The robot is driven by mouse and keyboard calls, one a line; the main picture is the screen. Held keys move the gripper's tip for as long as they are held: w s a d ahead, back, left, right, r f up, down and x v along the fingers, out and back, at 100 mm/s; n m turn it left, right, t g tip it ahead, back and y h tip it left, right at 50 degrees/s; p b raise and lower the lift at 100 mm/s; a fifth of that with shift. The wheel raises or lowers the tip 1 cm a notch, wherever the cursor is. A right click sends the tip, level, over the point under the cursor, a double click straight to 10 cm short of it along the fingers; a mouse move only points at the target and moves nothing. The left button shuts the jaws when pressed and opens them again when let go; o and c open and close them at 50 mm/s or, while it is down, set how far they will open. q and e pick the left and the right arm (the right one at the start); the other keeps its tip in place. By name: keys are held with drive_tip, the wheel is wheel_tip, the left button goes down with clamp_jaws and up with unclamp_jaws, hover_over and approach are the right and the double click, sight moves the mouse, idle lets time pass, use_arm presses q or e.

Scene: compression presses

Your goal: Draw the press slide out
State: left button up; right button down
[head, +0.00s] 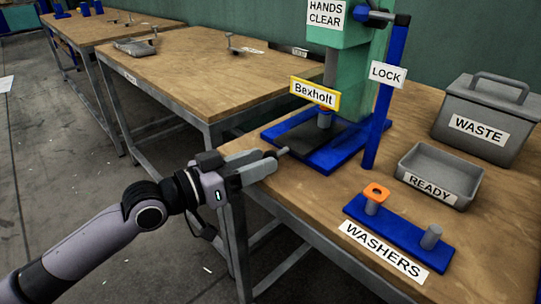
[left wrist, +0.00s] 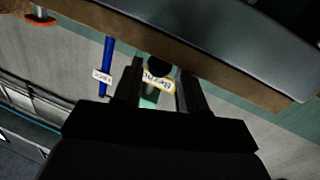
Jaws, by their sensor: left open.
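The press (head: 350,90) is a green column on a blue base (head: 335,158), with a yellow-edged Bexholt sign (head: 314,94) on it. A dark flat plate (head: 300,137), which looks like the slide, lies on the base under the ram. A small grey handle-like tip (head: 284,152) shows at the base's front edge, right by my left gripper (head: 273,160). My left gripper is open, at the table's front edge. In the left wrist view its two fingers (left wrist: 160,98) stand apart, with the sign and a dark round shape (left wrist: 158,66) between them. Whether they touch the handle is unclear.
A blue lever (head: 383,115) marked LOCK stands right of the press. A blue washers stand (head: 400,235) with an orange washer (head: 376,192), a READY tray (head: 440,172) and a grey WASTE bin (head: 485,120) are further right. Another table (head: 200,70) stands at left.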

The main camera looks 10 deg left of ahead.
use_arm(q)
drive_tip(key=shift+x, duration=1.65)
use_arm(e)
drive_tip(key=shift+s, duration=0.1)
